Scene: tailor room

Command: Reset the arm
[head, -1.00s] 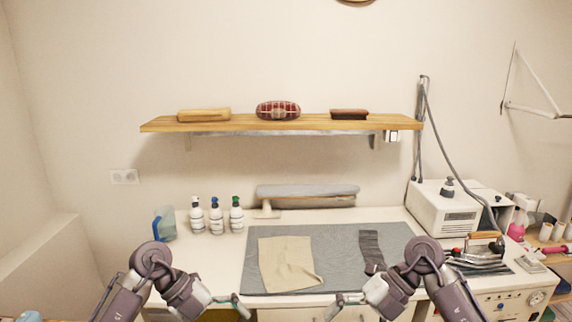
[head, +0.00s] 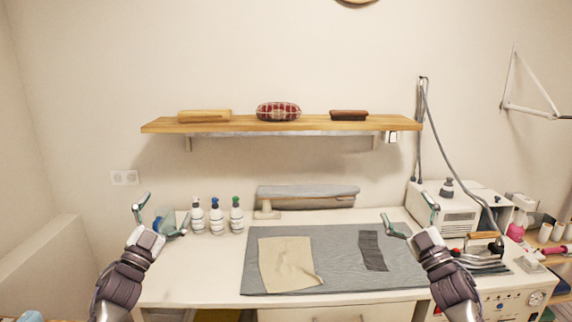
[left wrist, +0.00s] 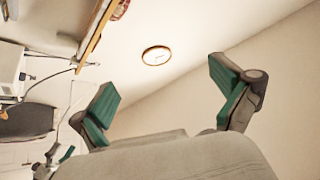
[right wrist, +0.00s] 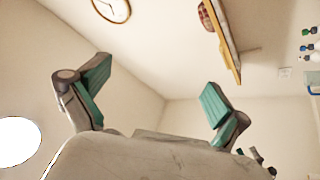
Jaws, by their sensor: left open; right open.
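My left gripper (head: 158,216) is raised at the left of the head view, in front of the blue jug. Its two green-padded fingers are spread and empty, as the left wrist view also shows (left wrist: 168,95). My right gripper (head: 410,214) is raised at the right, in front of the table's right part and the white machine. Its fingers are spread and empty, also in the right wrist view (right wrist: 153,100). Both grippers point upward and hold nothing.
The white table (head: 190,275) carries a grey mat (head: 335,270) with beige cloth (head: 287,262) and dark cloth (head: 372,250). Several bottles (head: 216,216) stand behind. A white machine (head: 445,212) and an iron (head: 484,243) stand at right. A wooden shelf (head: 280,125) hangs above.

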